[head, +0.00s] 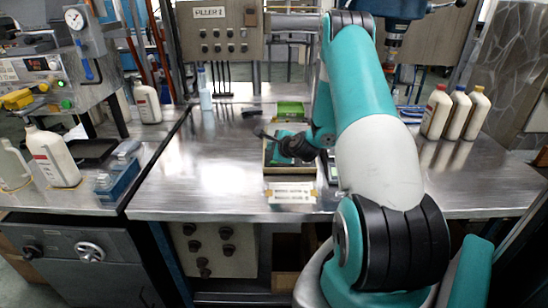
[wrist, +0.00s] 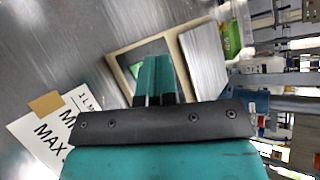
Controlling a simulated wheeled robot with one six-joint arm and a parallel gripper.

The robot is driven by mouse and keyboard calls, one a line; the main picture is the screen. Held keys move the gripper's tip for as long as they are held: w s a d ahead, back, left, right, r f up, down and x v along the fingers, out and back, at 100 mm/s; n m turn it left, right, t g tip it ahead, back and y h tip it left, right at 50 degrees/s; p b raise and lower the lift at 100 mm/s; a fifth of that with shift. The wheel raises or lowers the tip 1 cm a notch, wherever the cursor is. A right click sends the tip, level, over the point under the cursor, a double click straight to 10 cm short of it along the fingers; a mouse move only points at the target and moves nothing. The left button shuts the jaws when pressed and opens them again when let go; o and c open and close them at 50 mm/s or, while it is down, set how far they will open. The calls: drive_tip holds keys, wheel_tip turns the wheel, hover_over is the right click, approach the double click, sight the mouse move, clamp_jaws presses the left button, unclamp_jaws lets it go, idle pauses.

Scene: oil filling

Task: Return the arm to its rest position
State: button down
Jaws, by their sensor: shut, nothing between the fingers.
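My teal arm reaches up from the lower right and bends down over the middle of the steel bench in the head view. My gripper (head: 264,135) hangs above a shallow tray (head: 268,184), pointing left, with nothing held. In the wrist view its two teal fingers (wrist: 154,62) are together and empty. The tray's pale rim also shows in the wrist view (wrist: 112,66), beyond the fingertips. My arm hides part of the bench behind it.
Bottles with red, blue and yellow caps (head: 458,115) stand at the right. A white jug (head: 52,158) and a blue-grey block (head: 118,178) sit at the left. A green box (head: 290,108) lies behind the tray, a printed label (head: 291,193) in front. Bench left of the tray is clear.

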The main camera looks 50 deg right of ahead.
drive_tip(key=shift+s+a+r, duration=0.15)
drive_tip(key=shift+r, duration=0.45)
drive_tip(key=a+r+n+g+y, duration=0.1)
drive_tip(key=a+r+n+y, duration=0.2)
drive_tip(key=a+r+n, duration=0.5)
drive_tip(key=a+r+n+g+y, duration=0.1)
drive_tip(key=a+n+g+y, duration=0.15)
drive_tip(key=a, duration=0.95)
drive_tip(key=a+r+n+y, duration=0.3)
drive_tip(key=a+r+n, duration=0.25)
drive_tip(key=a, duration=0.45)
drive_tip(key=s+a+r+n+g+y, duration=0.1)
drive_tip(key=s+a+r+n+g, duration=0.25)
drive_tip(key=s+a+n, duration=0.45)
drive_tip(key=s+a+r+n+g, duration=0.1)
drive_tip(key=s+a+n+g, duration=0.1)
drive_tip(key=s, duration=0.6)
drive_tip(key=s+a+r+n+g+h, duration=0.1)
drive_tip(key=s+a+r+n+g, duration=0.1)
drive_tip(key=s+a+n, duration=0.2)
drive_tip(key=s+n, duration=0.3)
drive_tip(key=s, duration=0.2)
drive_tip(key=shift+a+n, duration=0.3)
drive_tip(key=shift+a, duration=0.05)
